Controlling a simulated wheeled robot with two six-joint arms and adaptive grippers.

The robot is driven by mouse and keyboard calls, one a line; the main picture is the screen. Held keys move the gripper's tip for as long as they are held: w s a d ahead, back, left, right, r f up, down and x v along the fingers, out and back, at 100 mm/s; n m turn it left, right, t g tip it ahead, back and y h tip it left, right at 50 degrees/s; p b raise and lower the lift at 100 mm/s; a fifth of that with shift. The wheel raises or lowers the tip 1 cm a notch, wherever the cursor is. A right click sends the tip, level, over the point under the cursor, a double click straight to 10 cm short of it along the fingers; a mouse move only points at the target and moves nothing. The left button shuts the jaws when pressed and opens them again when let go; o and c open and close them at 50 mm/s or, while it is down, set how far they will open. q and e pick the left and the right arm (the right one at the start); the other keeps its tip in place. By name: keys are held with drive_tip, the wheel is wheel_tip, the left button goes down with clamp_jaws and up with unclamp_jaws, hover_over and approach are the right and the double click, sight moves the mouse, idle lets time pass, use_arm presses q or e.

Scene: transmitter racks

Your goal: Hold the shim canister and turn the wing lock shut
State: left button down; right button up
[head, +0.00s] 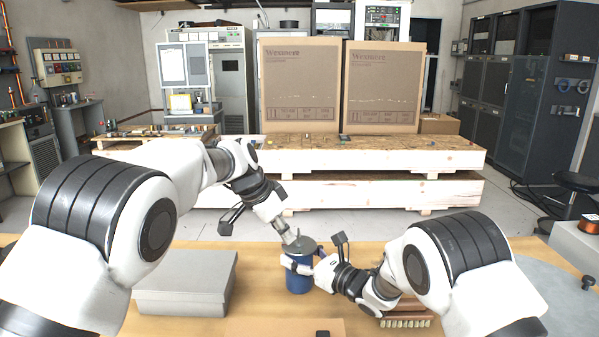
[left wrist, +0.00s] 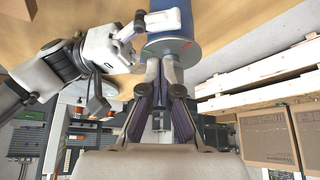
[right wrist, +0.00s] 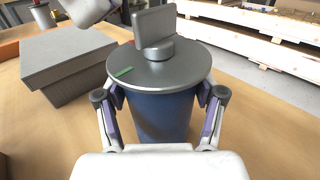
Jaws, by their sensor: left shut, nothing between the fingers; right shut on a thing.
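The blue shim canister (head: 298,282) stands upright on the wooden table, with a round grey lid (right wrist: 190,68). The wing lock (right wrist: 155,28) is a flat grey upright tab on the lid. A green mark (right wrist: 123,72) shows on the lid in the right wrist view and a red mark (left wrist: 187,45) in the left wrist view. My right gripper (right wrist: 160,105) is shut around the canister's body below the lid. My left gripper (left wrist: 164,62) is shut and empty, pointing down at the lid. Its fingers hide the wing lock in the left wrist view; contact is unclear.
A grey lidded box (head: 185,283) lies on the table left of the canister. A brush (head: 405,321) lies to the right, partly under my right arm. A grey round-edged surface (head: 560,285) is at the far right. Pallets with two cardboard boxes (head: 300,85) stand beyond the table.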

use_arm(q)
drive_tip(key=shift+f, duration=0.3)
drive_tip(key=shift+w+d, duration=0.35)
drive_tip(key=shift+w, duration=0.15)
idle(1.0)
drive_tip(key=shift+w+a, duration=0.25)
drive_tip(key=shift+w, duration=0.05)
drive_tip(key=shift+w+a, duration=0.2)
drive_tip(key=shift+w, duration=0.15)
drive_tip(key=shift+w, duration=0.2)
drive_tip(key=shift+a, duration=0.1)
idle(0.3)
